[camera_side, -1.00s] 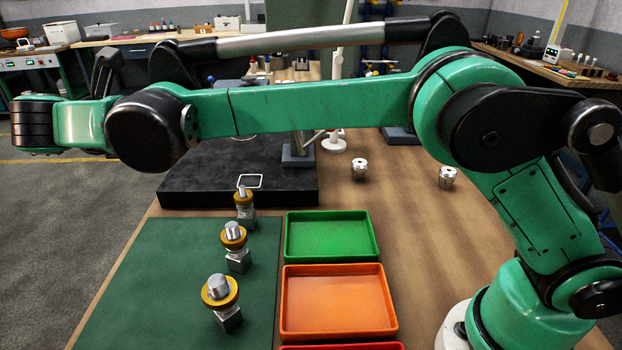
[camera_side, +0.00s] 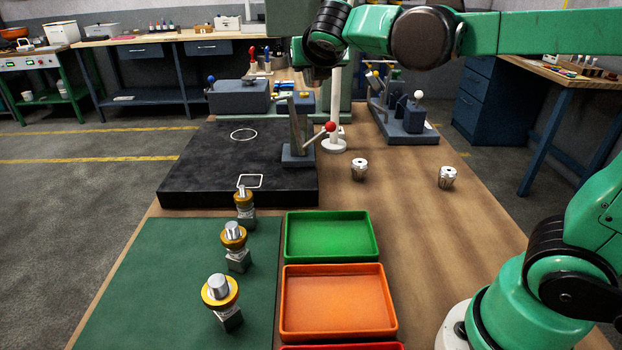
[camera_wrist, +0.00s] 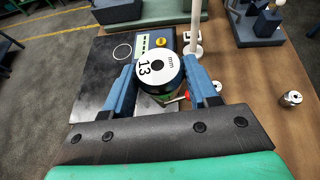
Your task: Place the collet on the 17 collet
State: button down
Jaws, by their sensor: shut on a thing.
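My gripper (camera_wrist: 160,80) has its two blue fingers on either side of a round piece with a white face (camera_wrist: 162,70), marked "13" and "mm", with a dark centre hole. I take it for the held collet; no 17 shows on it. In the side view my wrist is at the top centre, above the far part of the bench, and the held piece cannot be made out. Two silver collets stand on the wooden bench, one left (camera_side: 359,169) and one right (camera_side: 447,177). Their markings are too small to read.
A black plate (camera_side: 215,165) with white outlines lies at the left. A post with a red-knobbed lever (camera_side: 331,127) stands at its right edge. Green (camera_side: 330,255) and orange (camera_side: 337,330) trays sit in front. Three gold-ringed holders stand at the green mat (camera_side: 150,290).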

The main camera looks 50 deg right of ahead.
jog(key=s+d+m+g+h, duration=0.25)
jog(key=d+m+g, duration=0.25)
jog(key=d, duration=0.3)
jog(key=s+d+m+g+h, duration=0.25)
jog(key=d+m+g, duration=0.2)
jog(key=d, duration=0.45)
jog(key=m+g+y, duration=0.4)
jog(key=m+g, duration=0.6)
send_over(445, 170)
jog(key=f, duration=0.2)
notch_tip(445, 170, down, 19)
jog(key=shift+r, duration=0.1)
jog(key=shift+c, duration=1.2)
grip_release()
